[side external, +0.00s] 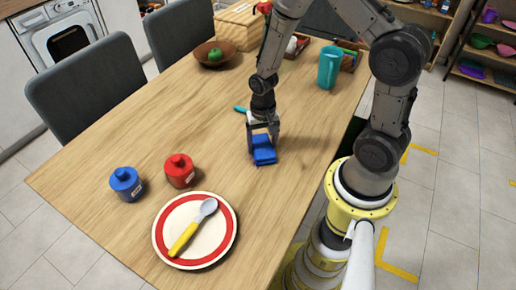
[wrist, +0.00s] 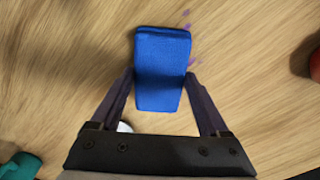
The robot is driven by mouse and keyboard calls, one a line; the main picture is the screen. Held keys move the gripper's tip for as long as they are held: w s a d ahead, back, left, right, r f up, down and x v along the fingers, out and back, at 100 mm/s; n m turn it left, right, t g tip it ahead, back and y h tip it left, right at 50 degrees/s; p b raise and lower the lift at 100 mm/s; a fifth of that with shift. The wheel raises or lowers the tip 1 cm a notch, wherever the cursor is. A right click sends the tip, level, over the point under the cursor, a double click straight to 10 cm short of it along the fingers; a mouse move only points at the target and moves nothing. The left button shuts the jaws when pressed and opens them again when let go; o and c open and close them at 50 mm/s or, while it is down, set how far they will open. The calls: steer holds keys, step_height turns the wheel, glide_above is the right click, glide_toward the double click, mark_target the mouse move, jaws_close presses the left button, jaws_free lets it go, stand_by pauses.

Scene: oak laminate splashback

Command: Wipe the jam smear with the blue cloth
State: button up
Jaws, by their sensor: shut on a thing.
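The blue cloth (side external: 264,156) is a folded block on the wooden table, below my gripper (side external: 262,136). In the wrist view the cloth (wrist: 162,62) sits between the two fingertips of my gripper (wrist: 160,78), which are shut on its sides. Small purple marks (wrist: 189,61) show on the wood just right of the cloth; they look like the jam smear. Any part of the smear under the cloth is hidden. I cannot tell whether the cloth presses on the table.
A red-rimmed plate (side external: 160,238) with a yellow-handled spoon (side external: 184,239) lies at the front. A red pot (side external: 179,171) and blue pot (side external: 126,184) stand left. A teal cup (side external: 328,67), brown bowl (side external: 215,54) and wooden box (side external: 240,27) stand behind.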

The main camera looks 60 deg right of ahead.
steer(key=shift+d, duration=1.1)
steer(key=shift+a, duration=5.4)
step_height(320, 180, up, 8)
